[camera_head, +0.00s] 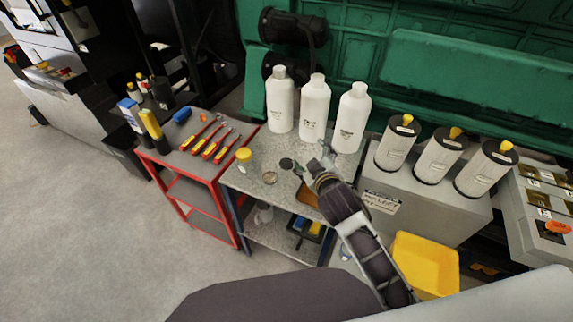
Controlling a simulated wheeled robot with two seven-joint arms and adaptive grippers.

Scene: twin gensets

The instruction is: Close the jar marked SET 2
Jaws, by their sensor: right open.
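A small clear jar (270,178) stands on the grey metal table (245,181) near its front edge, and its top looks uncovered. A dark round disc (287,163), possibly a lid, lies just behind and to the right of it. Another small jar with a yellow lid (244,155) stands at the table's left edge. No SET 2 marking is readable on either jar. My right gripper (311,158) is open and empty above the table, to the right of the dark disc and apart from it. My left gripper is not in view.
Three white bottles (315,108) stand along the back of the table. A red cart (188,163) with screwdrivers adjoins on the left. Three capped filter canisters (439,156) stand on a grey box to the right. A yellow bin (425,263) sits lower right.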

